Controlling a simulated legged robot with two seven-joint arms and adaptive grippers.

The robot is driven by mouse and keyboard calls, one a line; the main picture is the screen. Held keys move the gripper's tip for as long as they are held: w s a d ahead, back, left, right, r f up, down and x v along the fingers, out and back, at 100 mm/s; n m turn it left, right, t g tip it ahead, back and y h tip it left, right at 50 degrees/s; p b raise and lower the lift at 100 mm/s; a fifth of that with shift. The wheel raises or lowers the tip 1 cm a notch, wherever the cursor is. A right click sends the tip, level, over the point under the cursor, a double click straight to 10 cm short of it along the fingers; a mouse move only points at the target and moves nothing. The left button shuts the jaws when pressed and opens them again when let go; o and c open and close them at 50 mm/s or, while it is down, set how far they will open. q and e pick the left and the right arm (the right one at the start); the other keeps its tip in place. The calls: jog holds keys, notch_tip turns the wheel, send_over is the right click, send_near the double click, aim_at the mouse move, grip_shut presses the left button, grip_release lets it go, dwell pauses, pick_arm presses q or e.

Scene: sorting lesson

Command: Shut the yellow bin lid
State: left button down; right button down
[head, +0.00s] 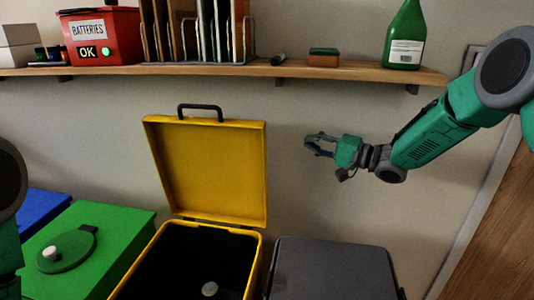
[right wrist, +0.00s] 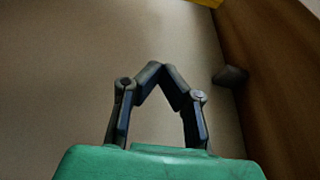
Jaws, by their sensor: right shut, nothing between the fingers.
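The yellow bin lid (head: 213,172) stands open and nearly upright in the head view, with a dark handle (head: 201,108) on its top edge. It is hinged at the back of the yellow bin (head: 256,266), whose dark inside shows a small pale round object (head: 209,289). My right gripper (head: 310,144) is to the right of the lid, apart from it, in front of the wall. Its fingertips meet in the right wrist view (right wrist: 160,66), and nothing is between them. At the left edge, part of my left arm shows, but its gripper does not.
A green bin (head: 110,235) with a round cap and a blue bin (head: 35,207) stand left. A dark grey bin (head: 335,268) stands right. A wall shelf (head: 240,70) above holds a red battery box (head: 100,38), upright folders and a green bottle (head: 404,38).

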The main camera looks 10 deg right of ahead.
jog(key=w+a+b, duration=0.3)
jog(key=a, duration=0.7)
jog(key=shift+a+f, duration=0.2)
jog(key=shift+f, duration=0.15)
jog(key=shift+d, duration=0.15)
